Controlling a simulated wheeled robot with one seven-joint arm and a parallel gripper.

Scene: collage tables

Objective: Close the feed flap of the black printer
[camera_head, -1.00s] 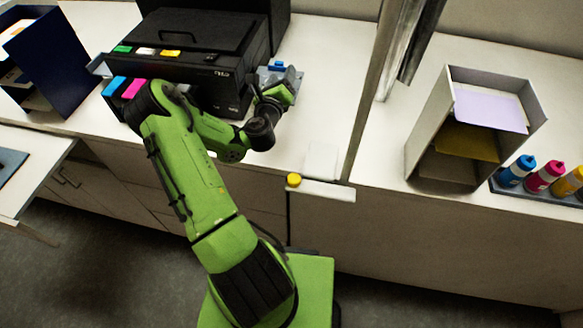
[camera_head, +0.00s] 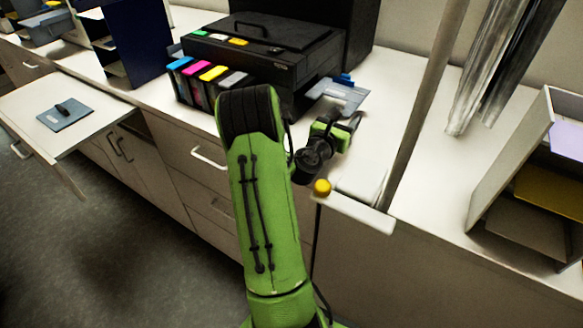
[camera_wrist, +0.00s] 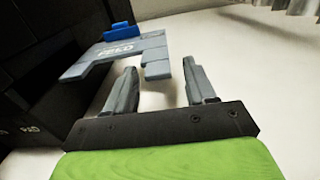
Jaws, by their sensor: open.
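The black printer (camera_head: 285,62) stands on the white counter at the back in the head view. Its grey-blue feed flap (camera_head: 342,97) sticks out flat from the right side, with a blue tab (camera_head: 344,79) at its far edge. In the wrist view the flap (camera_wrist: 150,48) carries the word FEED and has a notched near edge. My gripper (camera_head: 345,127) is in front of the flap, towards the counter's front edge. In the wrist view my gripper (camera_wrist: 159,66) is open and empty, its fingertips close to the flap's near edge; whether they touch cannot be told.
Colour cartridges (camera_head: 205,82) stand before the printer. A slanted post (camera_head: 425,110) rises right of my gripper. A yellow knob (camera_head: 322,187) is at the counter's front edge. A shelf unit (camera_head: 530,180) stands far right. The counter right of the flap is clear.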

